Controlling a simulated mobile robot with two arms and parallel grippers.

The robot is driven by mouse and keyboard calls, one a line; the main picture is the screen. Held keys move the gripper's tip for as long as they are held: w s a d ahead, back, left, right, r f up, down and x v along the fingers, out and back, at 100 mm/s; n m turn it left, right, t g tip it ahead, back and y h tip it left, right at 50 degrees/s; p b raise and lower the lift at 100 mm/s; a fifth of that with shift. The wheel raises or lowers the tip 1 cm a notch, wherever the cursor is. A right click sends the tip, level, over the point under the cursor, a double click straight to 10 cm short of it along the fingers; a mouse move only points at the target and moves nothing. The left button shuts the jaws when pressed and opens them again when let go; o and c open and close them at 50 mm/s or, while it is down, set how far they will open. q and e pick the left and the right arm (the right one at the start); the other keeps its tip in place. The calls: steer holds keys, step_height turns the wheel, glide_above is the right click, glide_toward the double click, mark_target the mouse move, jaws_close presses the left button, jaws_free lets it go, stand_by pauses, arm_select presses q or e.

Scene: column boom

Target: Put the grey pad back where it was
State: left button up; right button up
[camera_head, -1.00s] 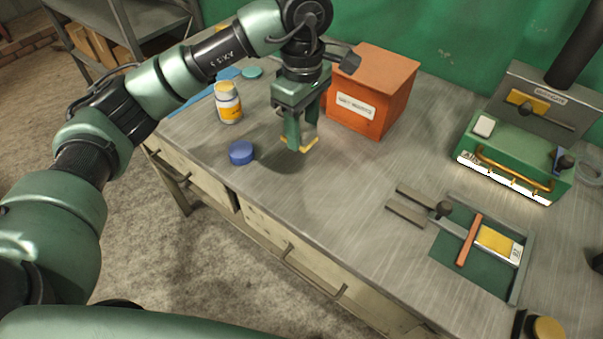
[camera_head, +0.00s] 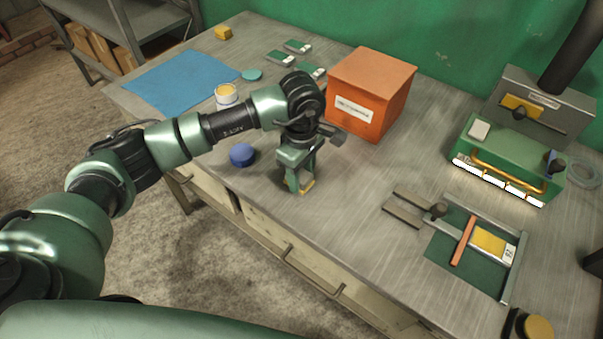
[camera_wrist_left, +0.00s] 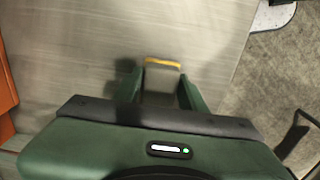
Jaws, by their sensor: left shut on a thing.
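My left gripper (camera_head: 299,187) is shut on a small grey piece with a yellow lower edge, which looks like the grey pad (camera_head: 308,176). It points down over the bare bench, in front of the orange box and right of a blue round lid. In the left wrist view the grey pad (camera_wrist_left: 160,84) sits between the two fingers, and its yellow edge shows beyond them. The fingers hide much of the pad. I cannot tell whether it touches the bench. My right gripper is not in view.
An orange box (camera_head: 371,88) stands behind the gripper. A blue lid (camera_head: 242,154), a jar (camera_head: 227,95) and a blue mat (camera_head: 182,80) are left. A green machine (camera_head: 507,155) and a green board (camera_head: 457,253) are right.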

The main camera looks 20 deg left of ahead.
mark_target(302, 176)
arm_select(q)
steer(key=shift+f, duration=0.1)
steer(key=o, duration=1.2)
steer(key=shift+r, duration=0.3)
step_height(302, 176, up, 12)
steer(key=shift+f+b, duration=0.15)
steer(key=shift+b, duration=0.85)
steer(key=shift+f, duration=0.1)
